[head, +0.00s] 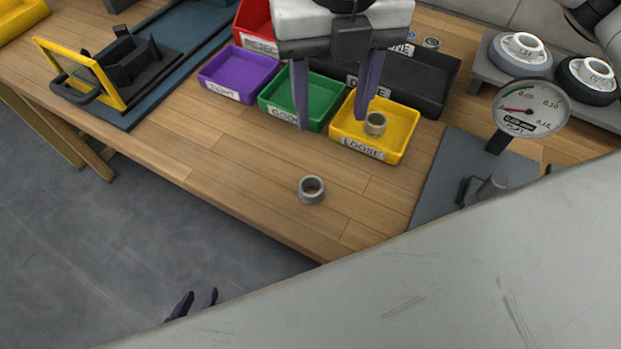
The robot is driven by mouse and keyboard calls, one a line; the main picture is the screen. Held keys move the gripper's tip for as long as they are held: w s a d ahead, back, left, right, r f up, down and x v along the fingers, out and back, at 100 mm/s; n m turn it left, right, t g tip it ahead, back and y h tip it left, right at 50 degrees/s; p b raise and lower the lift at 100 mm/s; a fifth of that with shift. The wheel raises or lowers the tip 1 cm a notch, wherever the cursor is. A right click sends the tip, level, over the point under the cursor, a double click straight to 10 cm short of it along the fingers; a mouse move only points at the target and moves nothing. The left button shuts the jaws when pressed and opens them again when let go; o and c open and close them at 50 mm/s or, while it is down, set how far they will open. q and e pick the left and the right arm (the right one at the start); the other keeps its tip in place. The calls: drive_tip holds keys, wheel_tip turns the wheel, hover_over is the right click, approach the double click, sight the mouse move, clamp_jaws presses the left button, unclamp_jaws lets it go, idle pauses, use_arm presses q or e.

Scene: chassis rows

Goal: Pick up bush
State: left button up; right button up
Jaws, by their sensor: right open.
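One bush (311,190), a short grey metal ring, lies on the bare wood of the table near its front edge. Another grey bush (375,124) is in the yellow tray labelled LOOSE (352,149). My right gripper (332,122) is open, with nothing between its fingers. Its fingers reach down over the green tray (278,113) and the yellow tray, above and behind the bush on the table. My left gripper (195,301) shows only its fingertips low in the picture, in front of the table. They are apart and look empty.
A purple tray (238,72), a red tray (250,30) and a black tray (425,82) stand around the green one. A dial gauge (530,108) stands on a grey plate at right. A yellow-framed fixture (80,72) is at left. Wood around the nearer bush is clear.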

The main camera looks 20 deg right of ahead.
drive_tip(key=shift+s+a+f+p, duration=0.1)
drive_tip(key=shift+s+a+f, duration=0.55)
drive_tip(key=shift+f, duration=1.2)
drive_tip(key=shift+s+a+f+p, duration=0.1)
drive_tip(key=shift+s+a+f, duration=0.5)
drive_tip(key=shift+f, duration=1.25)
drive_tip(key=shift+s+a+f+p, duration=0.1)
drive_tip(key=shift+s+a+f, duration=0.5)
drive_tip(key=shift+f, duration=1.25)
drive_tip(key=shift+w+a, duration=0.2)
drive_tip(key=c, duration=1.2)
